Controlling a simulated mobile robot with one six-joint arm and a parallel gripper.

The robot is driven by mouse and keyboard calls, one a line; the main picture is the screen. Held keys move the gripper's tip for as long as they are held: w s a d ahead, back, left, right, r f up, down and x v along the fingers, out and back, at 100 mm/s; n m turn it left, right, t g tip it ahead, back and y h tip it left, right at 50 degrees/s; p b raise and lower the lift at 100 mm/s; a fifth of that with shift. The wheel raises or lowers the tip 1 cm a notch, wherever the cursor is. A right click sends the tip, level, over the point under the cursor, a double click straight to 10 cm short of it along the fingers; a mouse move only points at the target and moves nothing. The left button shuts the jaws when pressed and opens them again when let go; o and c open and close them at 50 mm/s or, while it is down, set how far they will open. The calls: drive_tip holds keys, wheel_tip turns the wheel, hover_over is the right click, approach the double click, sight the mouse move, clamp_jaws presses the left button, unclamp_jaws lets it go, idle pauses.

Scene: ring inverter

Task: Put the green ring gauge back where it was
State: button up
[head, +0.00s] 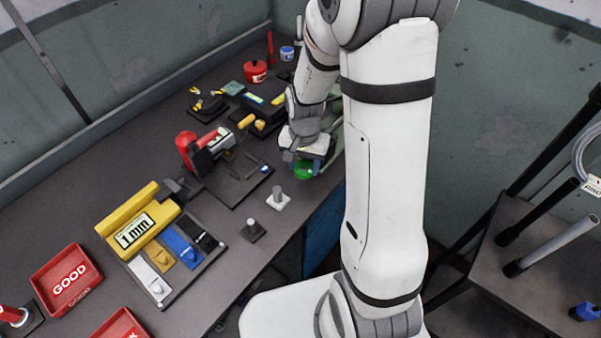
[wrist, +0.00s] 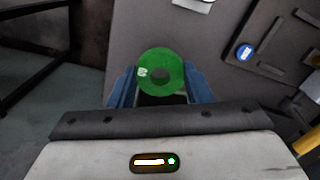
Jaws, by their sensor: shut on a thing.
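The green ring gauge (wrist: 160,72) is a thick green disc with a dark centre hole and a small white label. In the wrist view my gripper (wrist: 158,90) is shut on it, with a blue finger on each side. In the head view the green ring gauge (head: 303,170) hangs below my gripper (head: 305,158), near the table's front edge at the right. My arm hides part of the table behind it. A white-based grey post (head: 278,199) and a dark-based post (head: 252,229) stand on the table to the left of the ring.
A yellow "1 mm" block (head: 136,231) stands behind white, orange, blue and black gauges. Red "GOOD" bin (head: 66,279) is at the far left. Bare table lies between.

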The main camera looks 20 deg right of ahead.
sight(304, 184)
drive_tip(key=shift+f, duration=2.55)
drive_tip(key=shift+f, duration=0.2)
drive_tip(key=o, duration=1.1)
drive_tip(key=shift+r, duration=0.15)
